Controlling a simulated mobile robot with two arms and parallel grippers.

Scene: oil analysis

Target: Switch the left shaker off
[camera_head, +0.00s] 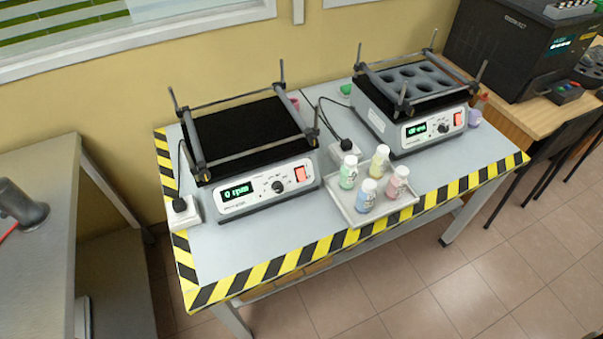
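The left shaker (262,186) stands on the left half of a grey table with a yellow and black striped edge. It has a black platform with a bar frame on top. Its green display (236,191) is lit and reads "0 rpm". A dark knob (278,187) sits in the middle of its front panel. A red-orange switch (300,174) sits at the panel's right end. I cannot tell the rocker's exact tilt. Neither of my grippers is in view.
A second shaker (433,130) with round holders stands at the right. A tray (342,205) with several capped bottles lies between them near the front edge. White plug boxes (186,213) with cables stand beside the shakers. The table's front left is clear.

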